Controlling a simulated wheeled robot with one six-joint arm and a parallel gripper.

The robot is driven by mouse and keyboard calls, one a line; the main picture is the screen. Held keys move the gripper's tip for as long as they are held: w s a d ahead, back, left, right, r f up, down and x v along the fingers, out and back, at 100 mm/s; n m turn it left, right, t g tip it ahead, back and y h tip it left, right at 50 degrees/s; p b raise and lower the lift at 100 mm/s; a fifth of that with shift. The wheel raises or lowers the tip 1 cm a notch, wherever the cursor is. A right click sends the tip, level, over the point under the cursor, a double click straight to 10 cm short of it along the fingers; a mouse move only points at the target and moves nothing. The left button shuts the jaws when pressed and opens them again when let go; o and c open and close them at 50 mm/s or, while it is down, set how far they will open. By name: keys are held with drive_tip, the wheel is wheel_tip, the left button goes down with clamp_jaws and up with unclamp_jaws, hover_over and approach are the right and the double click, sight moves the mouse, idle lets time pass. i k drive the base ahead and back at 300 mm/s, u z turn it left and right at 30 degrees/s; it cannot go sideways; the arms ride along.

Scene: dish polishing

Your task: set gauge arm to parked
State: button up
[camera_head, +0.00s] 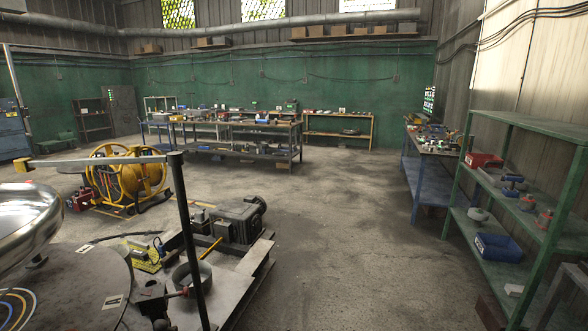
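The gauge arm (95,161) is a thin pale bar, roughly level, at the left. It runs left from the top of an upright dark post (188,225). Whether the tip is directly over the dish or nearer or farther in depth, I cannot tell. My gripper is not in view.
A round dark table (75,290) lies below the dish. A motor (238,218) sits on a low platform beside the post. A yellow hose reel (128,175) stands behind. A green shelf (515,190) stands right. The concrete floor in the middle is clear.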

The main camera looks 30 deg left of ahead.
sight(174, 159)
drive_tip(key=i, duration=0.15)
drive_tip(key=u, duration=1.6)
drive_tip(key=i, duration=2.2)
drive_tip(key=u, duration=0.25)
